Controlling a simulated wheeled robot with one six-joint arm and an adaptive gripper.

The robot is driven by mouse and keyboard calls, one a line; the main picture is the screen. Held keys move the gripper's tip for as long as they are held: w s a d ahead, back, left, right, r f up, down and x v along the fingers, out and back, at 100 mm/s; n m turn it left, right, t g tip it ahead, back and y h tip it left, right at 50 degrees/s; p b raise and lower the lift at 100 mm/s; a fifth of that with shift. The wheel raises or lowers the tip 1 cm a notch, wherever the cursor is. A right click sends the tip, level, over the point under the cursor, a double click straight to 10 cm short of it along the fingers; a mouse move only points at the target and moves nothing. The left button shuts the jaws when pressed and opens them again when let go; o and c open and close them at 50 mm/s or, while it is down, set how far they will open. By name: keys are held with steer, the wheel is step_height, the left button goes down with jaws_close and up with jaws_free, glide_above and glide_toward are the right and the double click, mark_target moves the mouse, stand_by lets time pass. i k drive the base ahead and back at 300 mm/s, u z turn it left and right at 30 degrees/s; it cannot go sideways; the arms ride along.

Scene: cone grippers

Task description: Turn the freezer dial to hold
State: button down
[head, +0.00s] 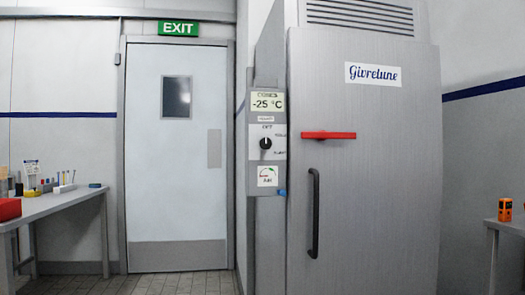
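The freezer (375,190) is a tall grey cabinet at the centre right, with its door shut. A narrow control panel (267,208) is fixed on its left side. The black round dial (265,143) sits mid-panel on a white plate with small labels around it. The word above it seems to read OFF; the labels at its right are too small to read surely. A light mark on the dial is too small to show clearly where it points. Above it, a display (267,103) reads -25 °C. My gripper is not in view.
The freezer door has a red bar (328,135) and a black vertical handle (314,212). A bench (60,203) with a red bin (9,209) stands at left. A side table (508,228) with an orange device (505,210) is at right. Floor (180,284) shows clear before the exit door (178,220).

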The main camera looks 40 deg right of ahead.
mark_target(265, 143)
steer(key=z, duration=3.3)
steer(key=k, duration=0.7)
steer(key=u, duration=1.8)
